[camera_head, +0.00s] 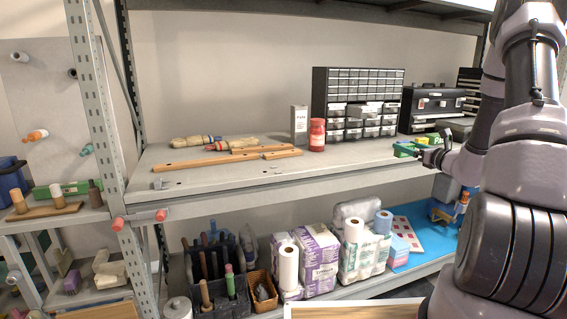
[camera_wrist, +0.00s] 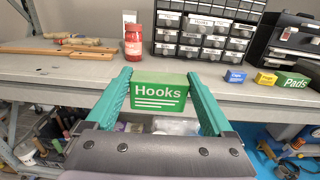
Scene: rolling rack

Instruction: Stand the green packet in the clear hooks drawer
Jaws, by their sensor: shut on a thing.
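My gripper (camera_wrist: 160,92) is shut on the green packet (camera_wrist: 160,104), which has a white "Hooks" label facing the wrist camera. The packet is held between the teal fingers, in front of the shelf edge in the wrist view. The small-drawer cabinet (camera_head: 318,92) stands behind. One clear drawer (camera_head: 367,109) sticks out from it; it also shows in the wrist view (camera_wrist: 203,28), with a label. Its inside is hidden.
A red jar (camera_head: 317,136) and a grey box (camera_head: 299,125) stand left of the cabinet. Blue (camera_wrist: 235,77), yellow (camera_wrist: 265,79) and green "Pads" (camera_wrist: 293,83) packets lie at the right. A black toolbox (camera_head: 432,105) is behind them. The shelf before the cabinet is clear.

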